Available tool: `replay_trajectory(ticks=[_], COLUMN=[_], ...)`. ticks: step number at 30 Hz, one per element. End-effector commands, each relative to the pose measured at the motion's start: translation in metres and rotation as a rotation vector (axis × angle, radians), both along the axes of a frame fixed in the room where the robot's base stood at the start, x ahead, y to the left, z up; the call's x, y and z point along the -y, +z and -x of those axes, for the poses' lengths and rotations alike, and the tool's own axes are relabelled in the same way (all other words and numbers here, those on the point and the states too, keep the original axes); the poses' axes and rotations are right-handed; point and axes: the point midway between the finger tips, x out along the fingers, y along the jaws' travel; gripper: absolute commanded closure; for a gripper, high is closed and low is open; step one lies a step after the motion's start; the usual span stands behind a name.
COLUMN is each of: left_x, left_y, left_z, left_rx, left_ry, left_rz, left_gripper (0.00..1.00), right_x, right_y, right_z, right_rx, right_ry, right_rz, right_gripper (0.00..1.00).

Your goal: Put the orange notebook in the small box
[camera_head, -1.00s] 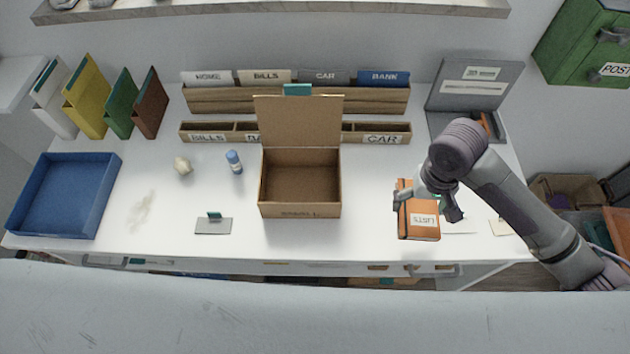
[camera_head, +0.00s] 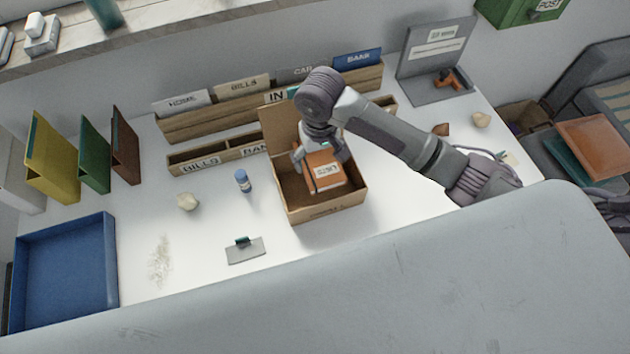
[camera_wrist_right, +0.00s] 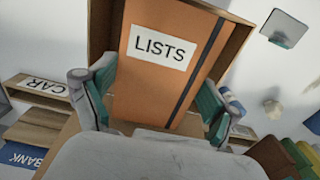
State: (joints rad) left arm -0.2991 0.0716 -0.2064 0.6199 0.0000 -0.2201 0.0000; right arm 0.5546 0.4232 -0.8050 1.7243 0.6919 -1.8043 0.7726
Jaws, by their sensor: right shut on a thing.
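The orange notebook (camera_head: 322,160), with a white LISTS label and a dark elastic band, is at the small box's opening. It fills the middle of the right wrist view (camera_wrist_right: 172,85). My right gripper (camera_head: 328,173) is shut on its edges, with teal-padded fingers on both sides. The small cardboard box (camera_head: 325,212) stands open on the desk with its lid raised behind. Its walls show around the notebook in the wrist view. I cannot tell whether the notebook touches the box floor. My left gripper is not in view.
A blue tray (camera_head: 112,270), a pale crumpled lump (camera_head: 187,201), a blue glue stick (camera_head: 243,181) and a small grey stand (camera_head: 245,251) are left of the box. A wooden file rack (camera_head: 205,122) runs behind.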

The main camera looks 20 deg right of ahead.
Motion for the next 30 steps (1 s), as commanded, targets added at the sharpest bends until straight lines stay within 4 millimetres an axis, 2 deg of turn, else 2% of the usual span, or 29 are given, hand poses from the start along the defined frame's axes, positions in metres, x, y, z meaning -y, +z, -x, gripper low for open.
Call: replay_trajectory(ticks=[3,9,14,21,30], left_x=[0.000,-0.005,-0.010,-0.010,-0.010], left_y=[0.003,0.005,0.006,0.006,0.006], left_z=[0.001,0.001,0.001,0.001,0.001], left_rx=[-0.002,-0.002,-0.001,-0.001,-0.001], left_ry=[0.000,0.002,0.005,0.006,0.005], left_rz=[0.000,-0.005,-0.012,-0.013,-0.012], left_gripper=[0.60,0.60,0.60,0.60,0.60], right_x=[0.001,0.000,0.000,0.000,0.000], right_y=[-0.032,-0.068,-0.080,-0.113,-0.117], right_z=[0.001,0.000,0.000,0.000,0.000], right_rx=[-0.005,-0.001,0.000,-0.001,0.002], right_ry=[-0.002,-0.001,-0.001,-0.001,0.000], right_rz=[0.002,0.000,0.000,0.000,-0.001], right_gripper=[0.53,0.53,0.53,0.53,0.53])
